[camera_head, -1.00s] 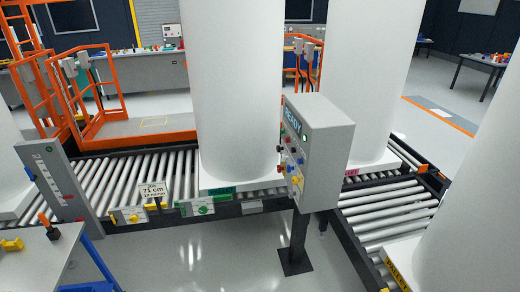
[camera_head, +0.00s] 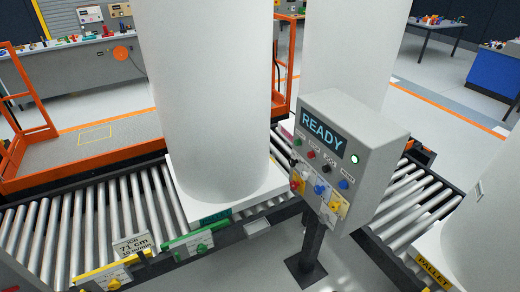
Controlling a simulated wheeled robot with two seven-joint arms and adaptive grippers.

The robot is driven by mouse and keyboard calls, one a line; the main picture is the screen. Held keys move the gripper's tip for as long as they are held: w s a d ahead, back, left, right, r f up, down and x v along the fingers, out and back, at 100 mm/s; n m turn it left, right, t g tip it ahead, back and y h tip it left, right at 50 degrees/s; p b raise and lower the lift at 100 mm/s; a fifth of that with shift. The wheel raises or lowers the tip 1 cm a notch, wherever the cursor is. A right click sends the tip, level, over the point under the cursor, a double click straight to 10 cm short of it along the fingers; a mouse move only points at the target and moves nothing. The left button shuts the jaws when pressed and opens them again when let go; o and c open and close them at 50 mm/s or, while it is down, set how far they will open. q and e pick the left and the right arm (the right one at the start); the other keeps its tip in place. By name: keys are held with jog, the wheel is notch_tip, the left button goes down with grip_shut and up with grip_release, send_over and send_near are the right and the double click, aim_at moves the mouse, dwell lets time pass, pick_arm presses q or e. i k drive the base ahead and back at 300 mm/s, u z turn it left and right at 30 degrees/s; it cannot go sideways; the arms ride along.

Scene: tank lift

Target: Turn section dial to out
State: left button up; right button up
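A grey control box (camera_head: 378,150) on a dark post carries a screen (camera_head: 324,130) reading READY, a lit round lamp (camera_head: 354,159), a row of coloured buttons and several dials below. A blue dial (camera_head: 319,189) and yellow dials or plates (camera_head: 337,208) show on its lower face, with a red knob at its left edge. A green-edged panel (camera_head: 187,245) with a green knob and a yellow-edged panel (camera_head: 104,278) sit on the conveyor's front rail. The labels are too small to read, so I cannot tell which is the section dial. Neither gripper is in view.
Tall white tanks (camera_head: 205,100) stand on pallets on the roller conveyor (camera_head: 95,222). A sign (camera_head: 132,246) reads 71 cm. An orange-railed platform (camera_head: 85,150) lies behind. A yellow-labelled pallet (camera_head: 433,268) is at lower right. Grey floor is open around the post.

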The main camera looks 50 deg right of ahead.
aim_at(291, 164)
jog(key=i, duration=1.05)
jog(key=z, duration=2.1)
